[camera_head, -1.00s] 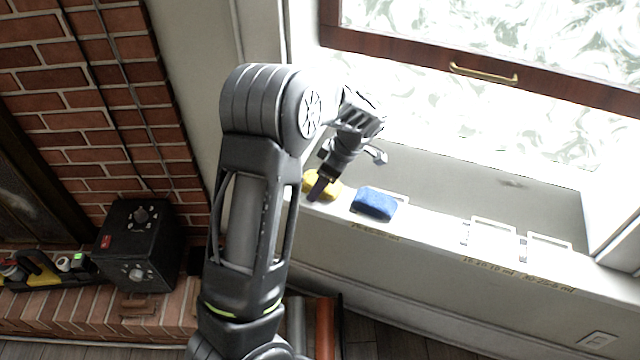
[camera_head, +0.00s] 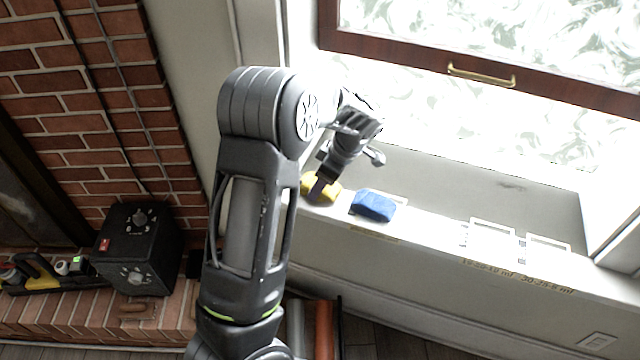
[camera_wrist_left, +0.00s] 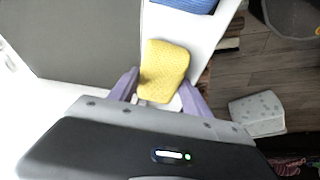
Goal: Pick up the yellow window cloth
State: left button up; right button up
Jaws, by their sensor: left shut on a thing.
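The yellow window cloth (camera_head: 331,191) lies at the left end of the white window sill in the head view. In the left wrist view the cloth (camera_wrist_left: 163,70) shows a dotted texture and sits between the two purple-grey fingers. My left gripper (camera_head: 318,188) reaches down onto it and is shut on it; in the left wrist view the gripper (camera_wrist_left: 160,92) has a finger on either side of its near part. I cannot tell whether the cloth is clear of the sill. My right gripper is not in view.
A blue cloth (camera_head: 373,205) lies on the sill (camera_head: 430,228) just right of the yellow one, and empty white outlined spots (camera_head: 492,240) are farther right. The window (camera_head: 480,75) stands behind. A black box with knobs (camera_head: 138,248) stands on the brick hearth at left.

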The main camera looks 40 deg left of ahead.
pick_arm(q)
notch_tip(320, 180, up, 10)
jog(key=shift+f, duration=0.1)
dwell(0.7)
